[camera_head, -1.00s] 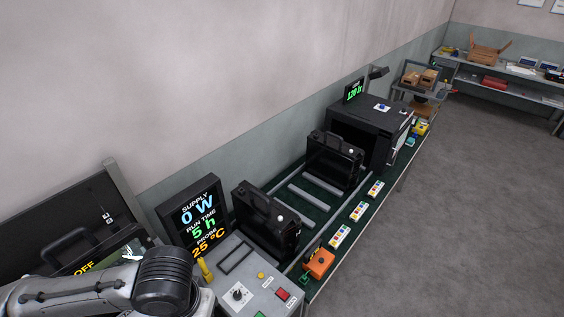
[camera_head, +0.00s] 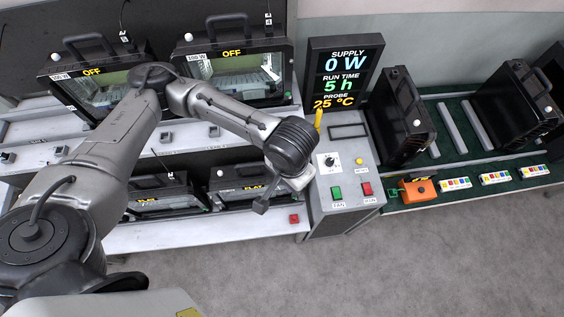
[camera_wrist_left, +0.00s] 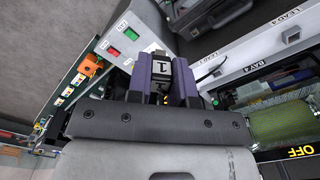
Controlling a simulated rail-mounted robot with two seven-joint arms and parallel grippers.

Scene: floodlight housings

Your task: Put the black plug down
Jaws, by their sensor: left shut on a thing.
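In the left wrist view my left gripper (camera_wrist_left: 163,78) has its two purple fingers shut on a black plug (camera_wrist_left: 160,66) with a white "1" label. The plug is held near the grey control box (camera_wrist_left: 110,42). Past the plug is a pale panel edge with LEAD labels (camera_wrist_left: 291,35). In the head view my left arm reaches right, its wrist beside the control box (camera_head: 345,185); the fingers and plug cannot be made out there. My right gripper is not in view.
Floodlight housings (camera_head: 240,72) marked OFF stand on the upper shelf, with others below marked FLAT. The supply display (camera_head: 343,70) reads 0 W. A red button (camera_head: 294,219) sits on the lower shelf edge. An orange device (camera_head: 420,189) lies on the green bench at right.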

